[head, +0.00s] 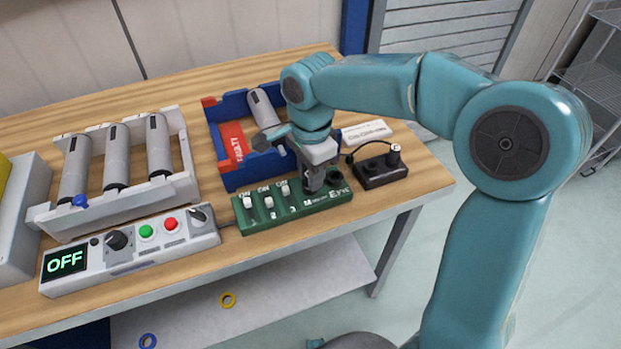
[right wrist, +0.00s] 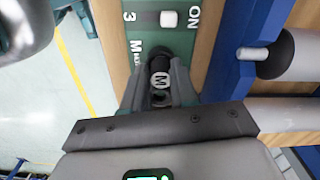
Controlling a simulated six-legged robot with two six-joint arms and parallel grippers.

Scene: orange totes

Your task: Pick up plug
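A round black plug marked M (right wrist: 160,80) stands at the end of the green switch board (head: 262,215), past the switch numbered 3. My right gripper (head: 315,188) is down over the right part of this board and hides the plug in the head view. In the right wrist view the two fingers of my right gripper (right wrist: 159,93) stand on either side of the plug. I cannot tell whether they press on it. A dark round socket (head: 334,178) shows just right of the gripper. My left gripper is not in view.
A black box (head: 380,172) with a cable and an upright knob stands to the right. A blue bin (head: 232,180) with a red "FAULTY" label holds a grey cylinder behind the board. A white rack (head: 190,180) and control panel (head: 190,245) reading OFF stand left.

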